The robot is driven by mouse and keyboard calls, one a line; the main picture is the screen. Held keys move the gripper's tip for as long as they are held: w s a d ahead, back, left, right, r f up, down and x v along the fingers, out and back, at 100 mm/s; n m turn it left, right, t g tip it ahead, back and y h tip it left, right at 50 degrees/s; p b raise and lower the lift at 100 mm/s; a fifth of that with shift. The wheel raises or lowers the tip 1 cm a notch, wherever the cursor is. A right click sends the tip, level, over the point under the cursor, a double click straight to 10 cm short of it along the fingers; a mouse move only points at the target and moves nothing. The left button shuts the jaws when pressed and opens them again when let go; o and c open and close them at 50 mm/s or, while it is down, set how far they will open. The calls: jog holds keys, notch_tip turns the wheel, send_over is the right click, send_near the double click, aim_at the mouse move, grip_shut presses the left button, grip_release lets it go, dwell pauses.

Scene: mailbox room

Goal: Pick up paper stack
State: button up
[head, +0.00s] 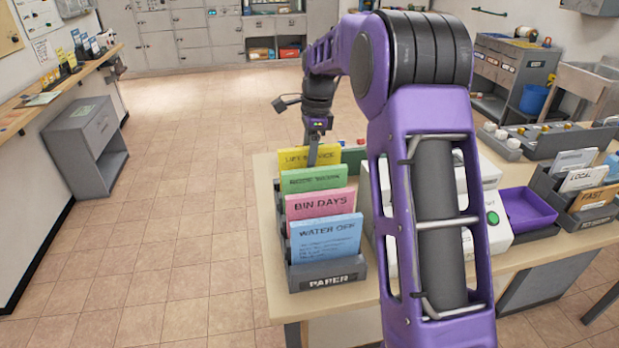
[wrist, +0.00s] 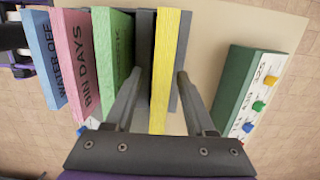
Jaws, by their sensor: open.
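Upright paper stacks stand in a dark grey holder (head: 327,283) marked PAPER on the table: a blue "WATER OFF" stack (head: 326,240), a pink "BIN DAYS" stack (head: 320,203), a green stack (head: 313,179) and a yellow stack (head: 297,159) at the far end. My gripper (wrist: 160,75) is open. In the wrist view its fingers lie on either side of the yellow stack (wrist: 166,60), one between it and the green stack (wrist: 114,50). Both fingers look apart from the yellow paper. In the head view my gripper (head: 313,152) partly covers the yellow stack.
A green and white box with coloured knobs (wrist: 252,98) stands right of the holder in the wrist view. A white machine (head: 490,215), a purple tray (head: 526,208) and a card rack (head: 580,190) are further right.

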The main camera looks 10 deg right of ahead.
jog(key=shift+f, duration=0.4)
jog(key=shift+c, duration=0.3)
grip_shut()
dwell(0.9)
